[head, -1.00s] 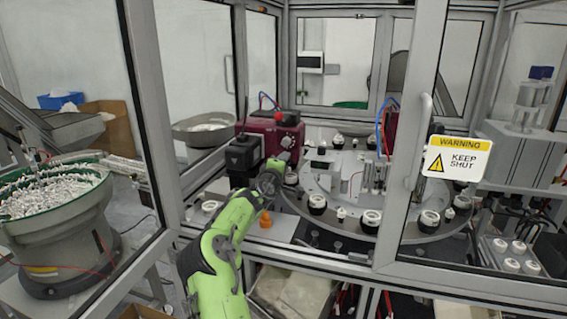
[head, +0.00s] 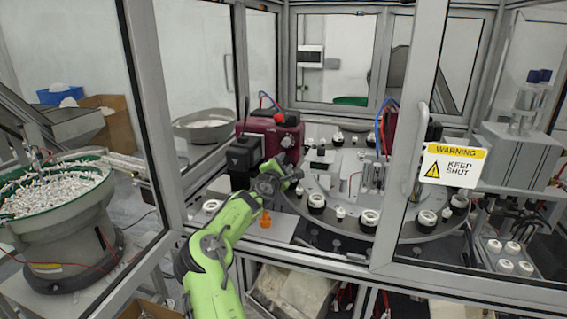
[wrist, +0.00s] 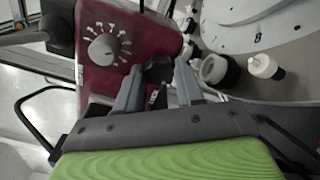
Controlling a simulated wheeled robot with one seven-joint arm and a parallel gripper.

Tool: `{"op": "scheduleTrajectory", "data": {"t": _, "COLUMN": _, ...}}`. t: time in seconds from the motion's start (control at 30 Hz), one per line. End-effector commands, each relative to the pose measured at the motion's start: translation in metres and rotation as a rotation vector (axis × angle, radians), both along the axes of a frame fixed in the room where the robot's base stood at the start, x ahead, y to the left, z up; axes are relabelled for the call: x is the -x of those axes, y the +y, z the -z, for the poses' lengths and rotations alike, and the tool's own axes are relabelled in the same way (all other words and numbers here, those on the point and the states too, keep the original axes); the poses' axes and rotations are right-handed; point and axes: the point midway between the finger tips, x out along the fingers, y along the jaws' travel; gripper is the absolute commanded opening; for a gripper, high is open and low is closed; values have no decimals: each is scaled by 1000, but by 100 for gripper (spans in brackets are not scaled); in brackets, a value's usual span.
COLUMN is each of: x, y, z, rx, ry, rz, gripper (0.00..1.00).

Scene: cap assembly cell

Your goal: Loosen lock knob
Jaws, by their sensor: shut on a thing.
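My gripper (wrist: 157,84) is in front of the dark red unit (wrist: 115,45) in the wrist view. Its grey fingers are shut on a small black part (wrist: 157,70), which seems to be the lock knob, at the unit's lower right edge. The fingers hide most of it. A round grey dial (wrist: 103,49) with white marks is on the unit's face, left of the fingers and apart from them. In the head view my gripper (head: 294,174) is beside the turntable's left edge, below the red unit (head: 258,126). The knob is not clear there.
The round turntable (head: 375,240) carries several black and white cap parts, close to my gripper's right. An orange part (head: 265,220) stands below my wrist. A door frame with a warning sign (head: 453,163) is at right. A bowl feeder (head: 60,225) stands at left.

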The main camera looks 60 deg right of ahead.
Motion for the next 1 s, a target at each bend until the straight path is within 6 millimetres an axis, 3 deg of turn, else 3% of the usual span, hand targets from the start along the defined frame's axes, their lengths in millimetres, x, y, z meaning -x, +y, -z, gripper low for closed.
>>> {"op": "scheduleTrajectory", "data": {"t": 0.53, "x": 0, "y": 0, "z": 1, "rx": 3, "ry": 27, "rz": 0, "gripper": 7}}
{"op": "scheduleTrajectory", "data": {"t": 0.57, "x": 0, "y": 0, "z": 1, "rx": 3, "ry": 27, "rz": 0, "gripper": 38}}
{"op": "scheduleTrajectory", "data": {"t": 0.7, "x": 0, "y": 0, "z": 1, "rx": 3, "ry": 26, "rz": 0, "gripper": 60}}
{"op": "scheduleTrajectory", "data": {"t": 1.0, "x": 0, "y": 1, "z": 0, "rx": 4, "ry": 26, "rz": 0, "gripper": 63}}
